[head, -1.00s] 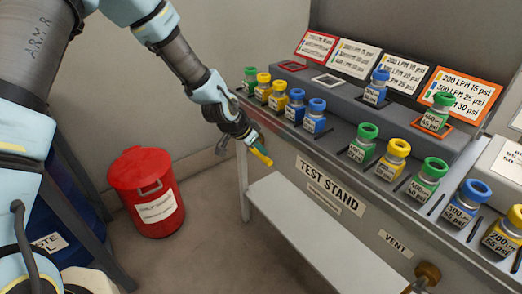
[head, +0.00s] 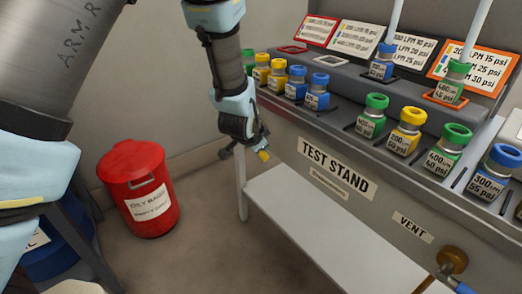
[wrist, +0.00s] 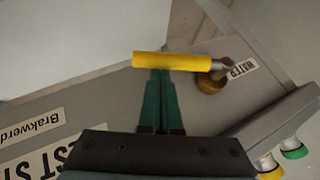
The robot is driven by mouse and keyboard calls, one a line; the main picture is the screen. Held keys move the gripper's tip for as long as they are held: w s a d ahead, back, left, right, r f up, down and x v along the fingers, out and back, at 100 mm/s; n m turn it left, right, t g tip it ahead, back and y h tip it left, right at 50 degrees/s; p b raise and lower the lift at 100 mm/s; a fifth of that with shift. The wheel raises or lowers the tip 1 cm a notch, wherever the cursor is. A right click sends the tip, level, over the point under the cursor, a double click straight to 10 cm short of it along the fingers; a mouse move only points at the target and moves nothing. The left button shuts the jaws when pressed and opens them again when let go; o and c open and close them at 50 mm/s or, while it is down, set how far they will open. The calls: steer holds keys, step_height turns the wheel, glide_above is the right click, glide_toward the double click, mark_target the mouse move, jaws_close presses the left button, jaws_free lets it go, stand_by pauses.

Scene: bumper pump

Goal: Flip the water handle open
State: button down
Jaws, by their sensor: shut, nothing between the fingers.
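The water handle is a yellow sleeve (wrist: 172,62) on a grey lever at a brass valve (wrist: 210,82), beside a WATER label (wrist: 242,68). In the wrist view it lies crosswise, just past my fingertips. My gripper (wrist: 157,74) is shut and empty. Its green fingers reach the near edge of the sleeve; I cannot tell if they touch. In the head view my gripper (head: 254,146) is at the far left end of the test stand, and only a short yellow end of the handle (head: 264,155) shows.
The test stand (head: 285,140) carries several colored-cap bottles. A white shelf (head: 300,205) is below its front. A brass vent valve (head: 453,258) is at lower right. A red waste can (head: 140,190) stands on the floor at left. Pale columns rise above two bottles.

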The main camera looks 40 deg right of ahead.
mark_target(261, 154)
step_height(261, 154, down, 4)
steer(key=t+b, duration=0.1)
steer(key=m+t+b, duration=0.1)
steer(key=t+b, duration=0.1)
steer(key=shift+w+r+h, duration=0.15)
steer(key=shift+h, duration=0.25)
steer(key=w+f+m+t+h+b, duration=0.3)
steer(key=w+f+m+t+b, duration=0.1)
steer(key=t+b, duration=0.3)
steer(key=shift+w+d+f+b, duration=0.15)
steer(key=shift+w+f+b, duration=0.45)
steer(key=shift+w, duration=0.2)
steer(key=shift+w+r, duration=0.1)
